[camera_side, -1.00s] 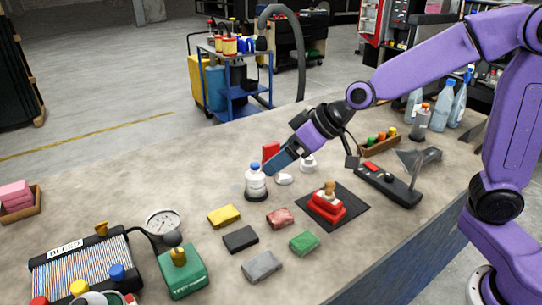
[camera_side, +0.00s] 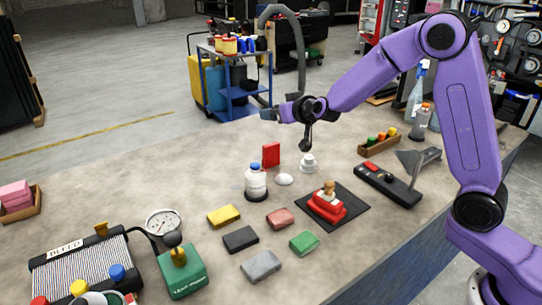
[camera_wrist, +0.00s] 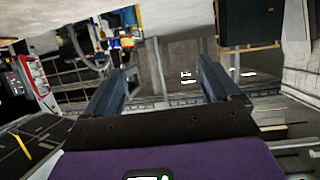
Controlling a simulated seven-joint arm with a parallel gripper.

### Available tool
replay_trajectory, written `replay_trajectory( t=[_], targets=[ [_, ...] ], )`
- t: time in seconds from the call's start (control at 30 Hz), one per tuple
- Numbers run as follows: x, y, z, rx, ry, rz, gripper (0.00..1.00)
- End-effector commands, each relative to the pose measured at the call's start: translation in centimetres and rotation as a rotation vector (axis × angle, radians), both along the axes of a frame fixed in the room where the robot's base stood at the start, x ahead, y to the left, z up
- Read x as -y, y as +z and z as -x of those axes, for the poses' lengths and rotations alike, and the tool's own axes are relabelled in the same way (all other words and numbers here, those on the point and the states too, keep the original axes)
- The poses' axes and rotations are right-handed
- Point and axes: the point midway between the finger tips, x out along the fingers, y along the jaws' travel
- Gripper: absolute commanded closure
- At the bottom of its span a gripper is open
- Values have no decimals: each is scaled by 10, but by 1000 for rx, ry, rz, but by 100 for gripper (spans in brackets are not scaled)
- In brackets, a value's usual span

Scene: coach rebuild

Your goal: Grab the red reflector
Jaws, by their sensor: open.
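A flat red upright block (camera_side: 271,155), which looks like the red reflector, stands on the bench behind a white bottle (camera_side: 256,182). My gripper (camera_side: 272,113) is raised above and behind it, pointing away over the bench's far side. In the wrist view my gripper (camera_wrist: 170,82) shows two fingers wide apart with nothing between them. The red block does not show in the wrist view, which looks out at the workshop.
A white disc (camera_side: 284,179) and a white knob-like part (camera_side: 308,163) sit right of the red block. Several coloured blocks, a red piece (camera_side: 325,211) on a black mat (camera_side: 350,222) and a gauge (camera_side: 163,223) lie nearer. A blue trolley (camera_side: 243,92) stands beyond the bench.

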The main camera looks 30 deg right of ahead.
Motion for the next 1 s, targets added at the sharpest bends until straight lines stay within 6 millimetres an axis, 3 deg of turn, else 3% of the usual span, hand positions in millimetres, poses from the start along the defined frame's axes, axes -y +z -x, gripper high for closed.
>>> replay_trajectory(
  t=[0.7,1.0],
  targets=[
    [-2,-124,1,-8,7,0,11],
    [-1,-138,-15,-2,5,-2,11]
  ],
)
